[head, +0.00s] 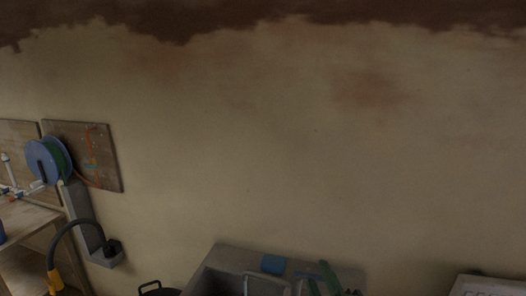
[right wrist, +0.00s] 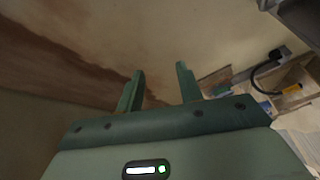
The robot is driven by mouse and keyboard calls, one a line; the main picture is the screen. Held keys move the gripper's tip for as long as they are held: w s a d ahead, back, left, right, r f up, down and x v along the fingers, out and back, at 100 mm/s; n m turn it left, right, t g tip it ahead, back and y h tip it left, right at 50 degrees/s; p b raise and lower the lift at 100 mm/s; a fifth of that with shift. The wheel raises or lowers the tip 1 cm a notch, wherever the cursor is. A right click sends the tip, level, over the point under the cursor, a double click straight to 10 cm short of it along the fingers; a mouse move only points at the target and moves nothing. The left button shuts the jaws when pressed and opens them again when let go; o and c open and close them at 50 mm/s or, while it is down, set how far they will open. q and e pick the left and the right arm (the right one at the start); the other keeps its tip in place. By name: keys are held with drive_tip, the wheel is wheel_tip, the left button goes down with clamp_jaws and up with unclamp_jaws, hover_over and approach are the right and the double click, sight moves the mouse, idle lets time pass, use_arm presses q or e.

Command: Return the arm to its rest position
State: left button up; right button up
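My right gripper (head: 317,273) shows small at the bottom of the head view, in front of a grey basin, with only its green fingers and part of its body in the picture. In the right wrist view the same gripper (right wrist: 159,68) has its two green fingers standing apart. Nothing is between them; bare wall lies behind. My left gripper is not in the head view.
A grey basin (head: 232,255) with a blue block (head: 273,264) on it stands low against the wall. At left are a wooden shelf (head: 26,215), a blue hose reel (head: 47,162) and a black hose (head: 78,224). A white box (head: 487,287) is at lower right.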

drive_tip(key=s+d+f+m+g+h, duration=0.75)
drive_tip(key=s+d+f+g, duration=0.35)
drive_tip(key=s+d+f, duration=0.65)
drive_tip(key=s+a+f+g+y+b, duration=0.1)
drive_tip(key=s+f+b, duration=0.15)
drive_tip(key=f, duration=1.05)
drive_tip(key=s+a+f+m+g+y+b, duration=0.1)
drive_tip(key=f+b, duration=0.3)
drive_tip(key=f, duration=0.8)
drive_tip(key=s+a+f+g+y+b, duration=0.1)
drive_tip(key=s+f+b, duration=0.15)
drive_tip(key=f, duration=1.05)
drive_tip(key=s+f+m+g+y+b, duration=0.1)
drive_tip(key=s+f+m+g+b, duration=0.2)
drive_tip(key=s+f, duration=1.5)
drive_tip(key=f+b, duration=0.2)
drive_tip(key=b, duration=0.2)
drive_tip(key=shift+s+y, duration=0.15)
drive_tip(key=shift+y, duration=0.2)
